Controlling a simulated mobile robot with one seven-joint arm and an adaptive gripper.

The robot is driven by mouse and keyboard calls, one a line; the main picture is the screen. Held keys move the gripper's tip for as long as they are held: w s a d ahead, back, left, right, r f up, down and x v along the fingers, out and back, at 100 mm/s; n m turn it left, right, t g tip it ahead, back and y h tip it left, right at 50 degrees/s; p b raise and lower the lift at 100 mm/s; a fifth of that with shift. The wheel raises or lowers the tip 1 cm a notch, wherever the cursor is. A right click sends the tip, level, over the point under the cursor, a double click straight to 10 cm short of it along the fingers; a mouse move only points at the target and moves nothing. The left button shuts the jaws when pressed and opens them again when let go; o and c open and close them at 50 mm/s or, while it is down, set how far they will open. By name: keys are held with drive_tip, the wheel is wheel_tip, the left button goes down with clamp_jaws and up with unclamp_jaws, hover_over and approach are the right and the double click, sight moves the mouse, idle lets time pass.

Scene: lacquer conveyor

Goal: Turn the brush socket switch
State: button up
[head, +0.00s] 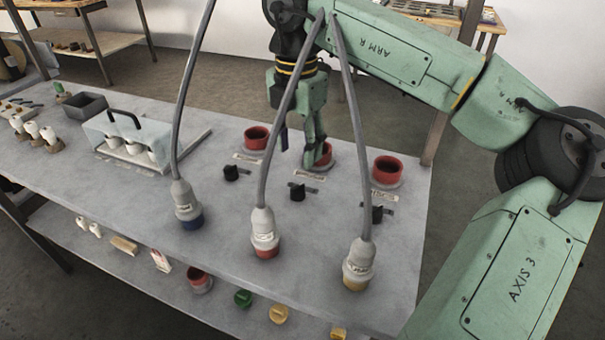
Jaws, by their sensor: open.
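Three black switches stand in a row on the grey bench: a left switch (231,173), a middle switch (297,192) and a right switch (377,214). Behind them are a left red socket (256,138), a middle red socket (320,155) and a right red socket (387,170). Small labels lie between sockets and switches, too small to read, so I cannot tell which switch is the brush one. My gripper (298,154) points down, open and empty, behind the middle switch. One finger covers part of the middle socket; whether it touches is unclear.
Three hanging cables end in plugs with blue (188,222), red (265,252) and yellow (355,282) ends, in front of the switches. The middle cable passes close to my gripper. A clear carrier (112,130) stands left. Bare bench (210,262) lies around the plugs.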

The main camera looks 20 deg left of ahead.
sight(298, 186)
wheel_tip(298, 186, down, 10)
drive_tip(key=shift+s+p, duration=0.15)
drive_tip(key=shift+p, duration=0.8)
drive_tip(key=shift+c, duration=0.4)
clamp_jaws()
